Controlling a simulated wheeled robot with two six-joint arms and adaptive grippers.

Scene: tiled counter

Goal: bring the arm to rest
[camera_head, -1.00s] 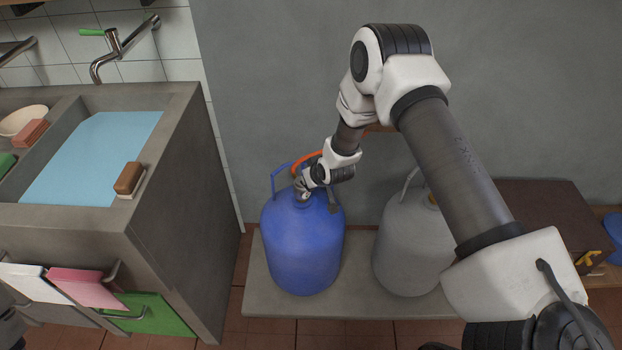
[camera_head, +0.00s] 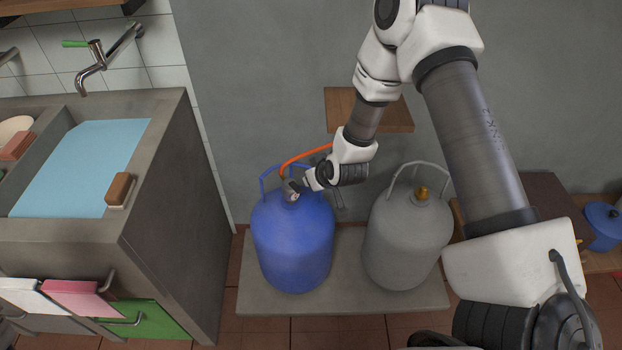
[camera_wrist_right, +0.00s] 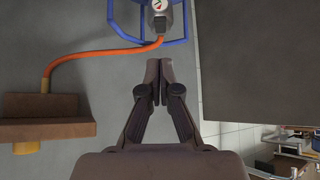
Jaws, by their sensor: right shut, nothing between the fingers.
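My right arm reaches in from the right side of the head view. Its dark right gripper (camera_head: 340,204) hangs small beside the top of the blue gas cylinder (camera_head: 292,245), to the right of the valve. In the right wrist view the gripper (camera_wrist_right: 160,98) shows clearly: its fingers are together, with nothing between them. They point towards the regulator (camera_wrist_right: 160,18) and are apart from it. The regulator (camera_head: 290,188) sits on the blue cylinder, with an orange hose (camera_head: 304,154) running from it. My left gripper is not in view.
A grey cylinder (camera_head: 408,242) with a brass valve stands on the same slab (camera_head: 345,298), right of the blue one. A wooden wall shelf (camera_head: 395,112) is behind my arm. A concrete sink unit (camera_head: 185,190) stands left. A blue pot (camera_head: 602,226) is at far right.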

